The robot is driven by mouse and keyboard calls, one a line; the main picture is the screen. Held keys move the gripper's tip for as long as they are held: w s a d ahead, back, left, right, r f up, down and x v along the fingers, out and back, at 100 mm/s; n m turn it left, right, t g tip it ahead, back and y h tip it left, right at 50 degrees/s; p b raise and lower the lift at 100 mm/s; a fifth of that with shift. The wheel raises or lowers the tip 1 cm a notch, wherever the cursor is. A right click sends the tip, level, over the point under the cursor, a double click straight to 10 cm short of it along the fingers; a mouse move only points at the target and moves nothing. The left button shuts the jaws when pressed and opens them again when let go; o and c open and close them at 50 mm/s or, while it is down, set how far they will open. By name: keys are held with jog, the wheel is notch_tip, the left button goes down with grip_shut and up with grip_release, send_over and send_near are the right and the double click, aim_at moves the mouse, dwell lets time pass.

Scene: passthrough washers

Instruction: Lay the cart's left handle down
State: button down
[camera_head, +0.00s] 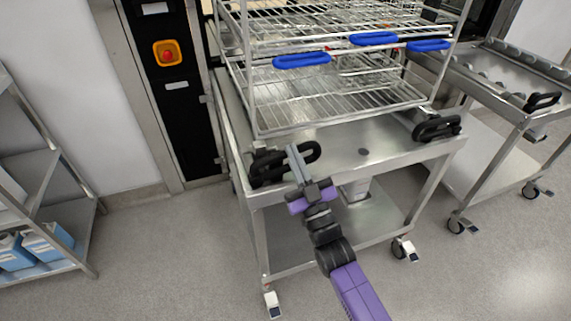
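The steel cart (385,150) stands in the middle, and a wire rack (330,104) with blue grips is above its top. The cart's left handle (268,168) is a black loop at the front left corner of the top. It looks tilted rather than flat, but its exact angle is hard to tell. My gripper (294,155) is over this handle, with its grey fingers crossing the loop and hiding part of it. Whether the fingers touch the handle or are parted does not show. The cart's right handle (437,128) is a similar black loop at the front right corner.
A second steel cart (520,105) with a black handle (541,101) stands at the right. A shelf (50,205) with blue containers (48,240) is at the left. A black panel with a red button (167,54) is behind. Floor (175,270) is clear in front.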

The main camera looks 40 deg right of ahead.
jog(key=shift+d+f+m+b, duration=0.15)
jog(key=shift+f+m+b, duration=0.15)
jog(key=shift+f+m, duration=0.3)
jog(key=shift+s+d+f+h+b, duration=0.2)
jog(key=shift+d+f+h+b, duration=0.15)
jog(key=shift+b, duration=0.3)
